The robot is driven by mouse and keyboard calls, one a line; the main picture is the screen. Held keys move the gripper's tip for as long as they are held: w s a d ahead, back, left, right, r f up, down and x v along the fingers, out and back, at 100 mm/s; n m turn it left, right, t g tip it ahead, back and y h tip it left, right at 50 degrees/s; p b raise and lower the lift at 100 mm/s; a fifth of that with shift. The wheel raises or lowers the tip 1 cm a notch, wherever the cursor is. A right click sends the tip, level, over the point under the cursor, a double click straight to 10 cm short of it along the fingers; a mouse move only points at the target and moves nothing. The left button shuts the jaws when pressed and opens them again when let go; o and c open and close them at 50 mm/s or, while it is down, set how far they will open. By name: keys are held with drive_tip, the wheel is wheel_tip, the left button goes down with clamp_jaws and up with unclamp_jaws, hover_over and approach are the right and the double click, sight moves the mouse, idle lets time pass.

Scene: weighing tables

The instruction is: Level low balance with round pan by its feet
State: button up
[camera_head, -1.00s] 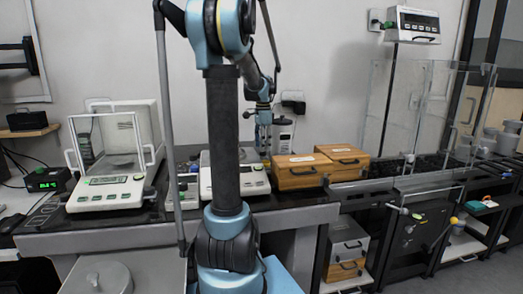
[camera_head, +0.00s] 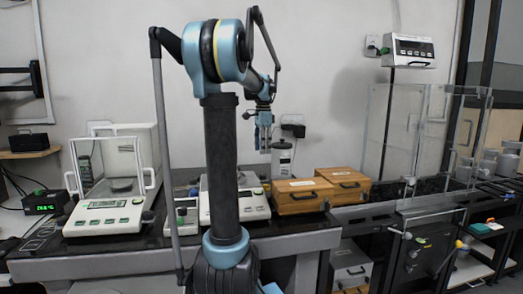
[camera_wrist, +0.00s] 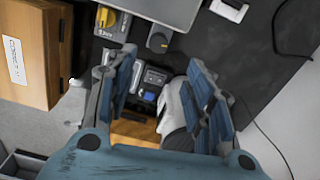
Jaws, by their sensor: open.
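A low white balance (camera_head: 254,208) stands on the middle table in the head view, partly hidden behind my arm. Its pan is mostly covered there, so I cannot tell its shape. In the wrist view a pale plate edge, which I take to be part of a balance (camera_wrist: 170,8), shows at the top. A dark foot-like part with a grey knob (camera_wrist: 159,40) sits just below it. My gripper (camera_wrist: 162,92) is open and empty, with its blue fingers apart. In the head view my gripper (camera_head: 263,145) hangs above and behind the balance. No level bubble can be made out.
Wooden boxes (camera_head: 300,197) stand right of the balance, one also at left in the wrist view (camera_wrist: 25,50). A glass-shielded balance (camera_head: 105,215) stands at left. A clear glass enclosure (camera_head: 425,130) stands at right. A grey container (camera_head: 282,158) is near my gripper.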

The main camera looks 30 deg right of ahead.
wheel_tip(320, 180, up, 5)
hover_over(263, 175)
drive_tip(key=f, duration=1.7)
drive_tip(key=shift+w+d, duration=0.1)
drive_tip(key=shift+w, duration=0.2)
drive_tip(key=shift+n, duration=0.3)
drive_tip(key=c, duration=1.1)
